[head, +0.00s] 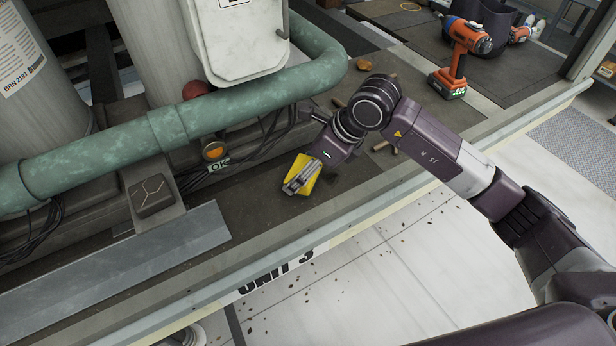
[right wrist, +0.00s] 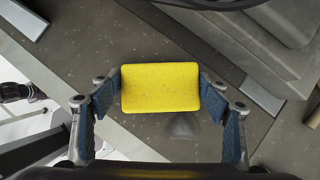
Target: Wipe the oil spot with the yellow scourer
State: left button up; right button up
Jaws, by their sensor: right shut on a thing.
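The yellow scourer (head: 305,171) is held over the dark mat-like deck beside the green pipe in the head view. My right gripper (head: 299,180) is shut on it. In the right wrist view the scourer (right wrist: 160,87) sits level between both blue-padded fingers. A dark smudge (right wrist: 182,127) shows on the deck just below the scourer's edge in that view; it may be the oil spot, partly hidden by the scourer. I cannot tell whether the scourer touches the deck. My left gripper is not in view.
A green pipe (head: 110,150) and cables run behind the scourer. A dark box (head: 152,194) stands to its left. An orange drill (head: 459,55) stands at the upper right. The deck has a pale front edge (head: 330,230). Small brown pieces (head: 380,146) lie right of the gripper.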

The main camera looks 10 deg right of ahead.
aim_at(300, 201)
jog(key=shift+w+a+f, duration=0.1)
jog(key=shift+w+a, duration=0.1)
jog(key=shift+w, duration=0.5)
jog(key=shift+s+a, duration=0.25)
jog(key=shift+a, duration=0.3)
jog(key=shift+s+a, duration=0.2)
jog(key=shift+a, duration=0.35)
jog(key=shift+s+d+b, duration=0.25)
jog(key=shift+s+d, duration=0.1)
jog(key=shift+s, duration=0.5)
jog(key=shift+s+d+b, duration=0.2)
jog(key=shift+s+d, duration=0.1)
jog(key=shift+s, duration=0.5)
jog(key=shift+s+d+b, duration=0.3)
jog(key=shift+s+d, duration=0.05)
jog(key=shift+s, duration=0.6)
jog(key=shift+s+d+b, duration=0.25)
jog(key=shift+s+d, duration=0.05)
jog(key=shift+s, duration=0.6)
jog(key=shift+f, duration=0.1)
jog(key=shift+w+r+p, duration=0.1)
jog(key=shift+r+p, duration=1.2)
jog(key=shift+r, duration=1.85)
jog(key=shift+r, duration=0.1)
